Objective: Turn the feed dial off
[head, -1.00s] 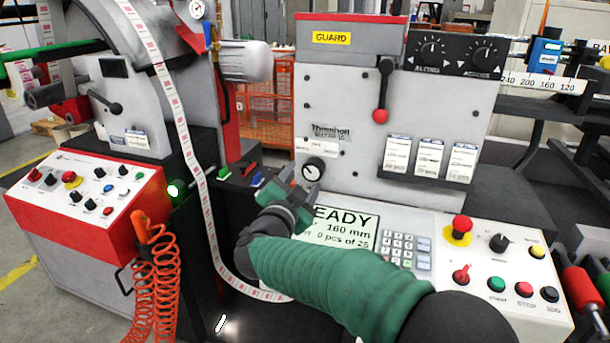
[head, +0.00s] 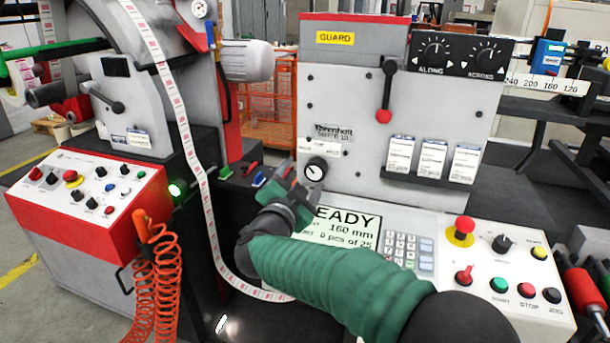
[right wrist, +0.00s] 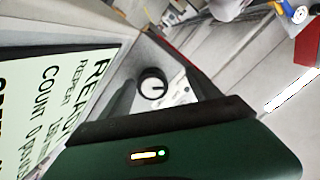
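A round black dial with a pale face and a dark pointer (head: 314,171) sits on the grey machine front, above the display's left end; I take it for the feed dial. The printing above it is too small to read. Its pointer slants to the upper left in the head view. My right gripper (head: 291,190) is just left of and below the dial. In the right wrist view, the dial (right wrist: 153,86) shows between the two spread fingers, with nothing held. I cannot tell whether a finger touches it. My left gripper is not in view.
The display (head: 338,228) and keypad (head: 405,250) lie below the dial. A red emergency button (head: 464,226) and several other controls are to the right. A red-balled lever (head: 384,114) hangs above right. A label strip (head: 183,130) runs down at the left.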

